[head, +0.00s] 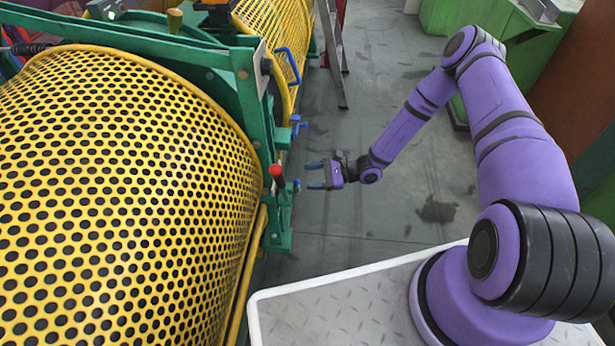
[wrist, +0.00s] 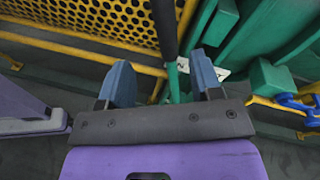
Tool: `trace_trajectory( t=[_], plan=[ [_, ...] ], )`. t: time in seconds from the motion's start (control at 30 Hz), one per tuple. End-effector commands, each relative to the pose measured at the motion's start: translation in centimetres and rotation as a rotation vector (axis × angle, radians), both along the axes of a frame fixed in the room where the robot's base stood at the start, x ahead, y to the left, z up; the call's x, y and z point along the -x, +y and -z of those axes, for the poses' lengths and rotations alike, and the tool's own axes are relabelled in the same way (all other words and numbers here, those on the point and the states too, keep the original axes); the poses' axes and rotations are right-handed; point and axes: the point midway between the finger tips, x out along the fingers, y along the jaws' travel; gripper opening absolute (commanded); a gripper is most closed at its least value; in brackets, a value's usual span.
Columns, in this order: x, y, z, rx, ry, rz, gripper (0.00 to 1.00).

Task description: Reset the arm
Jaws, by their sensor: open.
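My gripper (head: 315,175) is at the end of my purple arm, which is stretched out over the floor in the middle of the head view. Its two blue-grey fingers are apart, with nothing held between them. They point left toward the green machine frame and a red-knobbed lever (head: 277,173), with a small gap to them in the head view. In the wrist view my gripper (wrist: 160,85) also shows open, with a dark bar and green machine parts beyond the fingertips.
A yellow perforated guard (head: 130,180) fills the left side. A green frame (head: 215,60) stands beside it, with a blue handle (head: 288,65) and a blue valve-like part (head: 298,125). A ladder (head: 333,50) stands behind. Green cabinets (head: 470,20) are at the back right. The grey floor (head: 390,215) is clear.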

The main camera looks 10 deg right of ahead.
Motion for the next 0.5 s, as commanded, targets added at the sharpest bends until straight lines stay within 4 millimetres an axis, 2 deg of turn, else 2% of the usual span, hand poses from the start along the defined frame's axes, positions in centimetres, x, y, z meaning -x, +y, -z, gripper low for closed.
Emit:
trace_trajectory(
  t=[0.37,0.5],
  plan=[
    [-0.01,0.03,0.00,0.000,0.000,0.000,0.59],
    [-0.21,-0.18,-0.92,0.014,-0.018,-0.023,0.59]
  ],
)
